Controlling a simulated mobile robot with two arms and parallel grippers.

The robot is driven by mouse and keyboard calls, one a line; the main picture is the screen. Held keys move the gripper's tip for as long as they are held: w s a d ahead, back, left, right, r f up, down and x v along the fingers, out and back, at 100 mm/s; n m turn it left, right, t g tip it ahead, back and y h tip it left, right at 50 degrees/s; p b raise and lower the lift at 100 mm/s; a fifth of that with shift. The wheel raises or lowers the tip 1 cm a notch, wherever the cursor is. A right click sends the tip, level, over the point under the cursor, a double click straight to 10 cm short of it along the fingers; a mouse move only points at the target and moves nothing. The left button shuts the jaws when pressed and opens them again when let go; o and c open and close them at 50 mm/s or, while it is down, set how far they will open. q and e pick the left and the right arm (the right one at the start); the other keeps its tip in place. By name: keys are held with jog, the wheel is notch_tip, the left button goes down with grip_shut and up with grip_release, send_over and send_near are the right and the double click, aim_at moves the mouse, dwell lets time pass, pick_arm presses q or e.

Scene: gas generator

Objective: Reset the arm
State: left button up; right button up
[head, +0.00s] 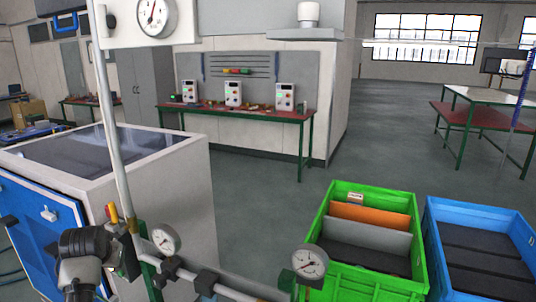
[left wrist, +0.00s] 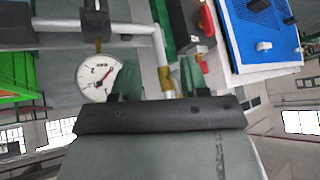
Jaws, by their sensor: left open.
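My left arm (head: 84,245) comes in at the lower left of the head view, beside the grey pipework. My left gripper (left wrist: 158,78) is open in the left wrist view, with its two fingers apart. A grey pipe with a brass-coloured end (left wrist: 167,82) shows between the fingers; I cannot tell whether they touch it. A round white gauge (left wrist: 98,78) is just left of the fingers. A red valve handle (left wrist: 207,18) is above and to the right. In the head view the gripper's fingertips are hard to make out against the pipes. My right gripper is in neither view.
A white cabinet with a blue door (head: 40,235) stands close at the left. A vertical pipe (head: 112,120) rises beside my arm. A second gauge (head: 309,262) is near the green crate (head: 323,240). A blue crate (head: 431,240) stands right of it. The floor behind is clear.

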pick_arm(q)
jog(key=s+d+f+m+g, duration=0.1)
jog(key=s+d+f, duration=0.55)
jog(key=s, duration=0.35)
jog(key=s+d+f+m+g, duration=0.1)
jog(key=s+d+f, duration=0.5)
jog(key=s+f, duration=0.3)
jog(key=s+d+g+h, duration=0.1)
jog(key=s+d, duration=0.2)
jog(key=s, duration=0.3)
jog(key=s+d+r+m+h, duration=0.1)
jog(key=s+d, duration=0.1)
jog(key=s, duration=0.4)
jog(key=s+d+g+h, duration=0.1)
jog(key=s+d, duration=0.2)
jog(key=s, duration=0.4)
notch_tip(320, 180, down, 27)
jog(key=g+b, duration=0.1)
jog(key=b, duration=0.1)
jog(key=s+a+f+g, duration=0.1)
jog(key=s+a+f, duration=0.1)
jog(key=s+f, duration=1.4)
jog(key=shift+s+a+f+m+b, duration=0.3)
jog(key=shift+a+f+m+b, duration=0.1)
jog(key=shift+f, duration=0.35)
jog(key=shift+r, duration=0.15)
